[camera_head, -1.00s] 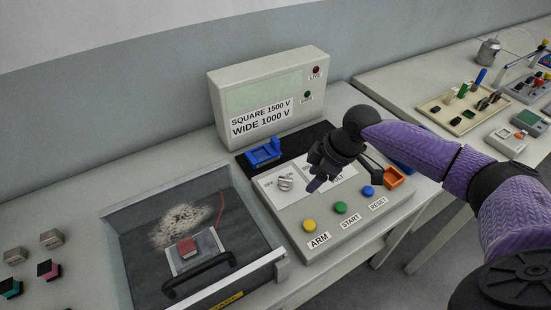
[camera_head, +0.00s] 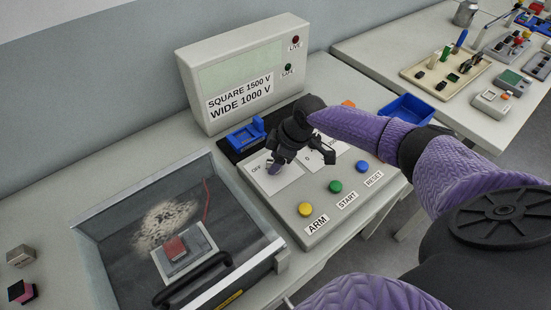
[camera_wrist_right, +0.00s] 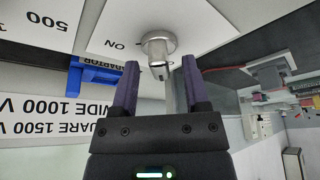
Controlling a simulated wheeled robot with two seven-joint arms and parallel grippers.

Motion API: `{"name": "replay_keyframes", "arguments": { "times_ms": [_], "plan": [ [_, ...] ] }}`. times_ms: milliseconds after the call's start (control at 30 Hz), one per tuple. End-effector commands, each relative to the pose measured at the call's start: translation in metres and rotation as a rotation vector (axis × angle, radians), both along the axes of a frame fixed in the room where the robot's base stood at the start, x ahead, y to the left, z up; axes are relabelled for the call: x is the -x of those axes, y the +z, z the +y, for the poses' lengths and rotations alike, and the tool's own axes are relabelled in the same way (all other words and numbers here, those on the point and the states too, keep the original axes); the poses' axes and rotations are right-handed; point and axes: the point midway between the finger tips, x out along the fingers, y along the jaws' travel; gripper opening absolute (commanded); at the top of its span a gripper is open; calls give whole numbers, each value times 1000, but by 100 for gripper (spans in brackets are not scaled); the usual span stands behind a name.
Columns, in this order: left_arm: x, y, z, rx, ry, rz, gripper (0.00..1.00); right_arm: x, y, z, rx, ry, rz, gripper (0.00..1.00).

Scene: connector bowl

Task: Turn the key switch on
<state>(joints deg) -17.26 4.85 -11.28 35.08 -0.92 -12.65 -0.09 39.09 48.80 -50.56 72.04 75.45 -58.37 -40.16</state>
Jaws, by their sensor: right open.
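The key switch (camera_wrist_right: 158,46) is a round silver knob on a white plate, with an "ON" label beside it in the right wrist view. My right gripper (camera_wrist_right: 160,63) is open, its two purple-grey fingers on either side of the knob's near end, and no contact can be made out. In the head view my right gripper (camera_head: 275,167) is over the upper left of the grey control panel (camera_head: 322,232) and hides the knob. Part of an "OFF" label shows to its left. My left gripper is not in view.
Yellow ARM (camera_head: 306,209), green START (camera_head: 336,187) and blue RESET (camera_head: 362,167) buttons line the panel's front. A voltage display box (camera_head: 240,75) and blue adaptor (camera_head: 245,135) stand behind. A clear-lidded chamber (camera_head: 180,240) is at left, a blue tray (camera_head: 407,108) at right.

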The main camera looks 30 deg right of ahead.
Motion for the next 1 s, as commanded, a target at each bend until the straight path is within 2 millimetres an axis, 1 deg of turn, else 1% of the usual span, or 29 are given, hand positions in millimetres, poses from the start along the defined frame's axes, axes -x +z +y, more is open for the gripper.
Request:
{"name": "replay_keyframes", "arguments": {
  "times_ms": [67,100,167,200,267,300,333,367,600,733,867,1000],
  "plan": [
    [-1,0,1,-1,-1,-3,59,0,0,0,0,0,0,59],
    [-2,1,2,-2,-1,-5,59,0,1,0,0,0,0,50],
    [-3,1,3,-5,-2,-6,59,0,1,0,0,0,0,38],
    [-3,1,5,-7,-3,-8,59,0,1,0,0,0,0,29],
    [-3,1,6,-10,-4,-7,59,0,1,0,0,0,0,16],
    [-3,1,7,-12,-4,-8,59,0,1,0,0,0,0,8],
    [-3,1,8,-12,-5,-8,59,0,1,0,0,0,0,2],
    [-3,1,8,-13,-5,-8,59,0,1,0,0,0,0,0],
    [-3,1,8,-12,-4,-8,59,0,1,0,0,-2,1,0],
    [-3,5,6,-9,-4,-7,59,0,2,0,-1,-21,2,0],
    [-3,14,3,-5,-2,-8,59,1,4,1,-3,-68,0,0],
    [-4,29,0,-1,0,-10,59,1,6,2,-2,-160,1,0]
  ]
}}
